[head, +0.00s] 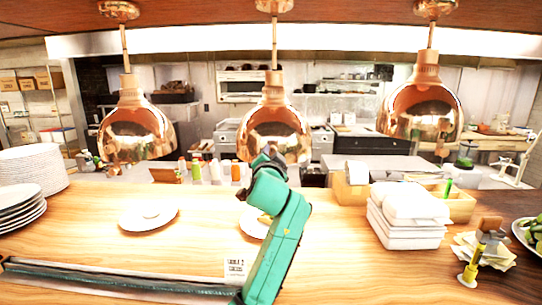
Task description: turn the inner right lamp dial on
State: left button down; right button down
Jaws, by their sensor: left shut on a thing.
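Three copper heat lamps hang over the wooden counter: a left lamp (137,128), a middle lamp (274,125) and a right lamp (420,112). I cannot make out any lamp dial. My left gripper (268,158) is at the end of my green arm, at the lower part of the middle lamp in the picture. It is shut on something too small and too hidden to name. I cannot tell whether it touches the lamp. My right gripper is out of view.
Plate stacks (32,170) stand at the left of the wooden counter (100,235). A plate (130,222) lies in the middle. White square dishes (408,220), a wooden box (460,205) and a yellow-stemmed item (470,272) stand at right. A dark rail (110,277) runs along the front left.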

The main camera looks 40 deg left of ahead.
pick_arm(q)
jog(key=shift+r, duration=0.15)
jog(key=c, duration=0.8)
grip_release()
jog(key=shift+o, duration=1.1)
jog(key=shift+w, duration=0.1)
jog(key=shift+w+f, duration=0.1)
jog(key=shift+f, duration=0.1)
jog(key=b+v, duration=0.4)
jog(key=v, duration=1)
jog(key=shift+s+b, duration=0.2)
jog(key=shift+b, duration=0.2)
jog(key=shift+d+f, duration=0.15)
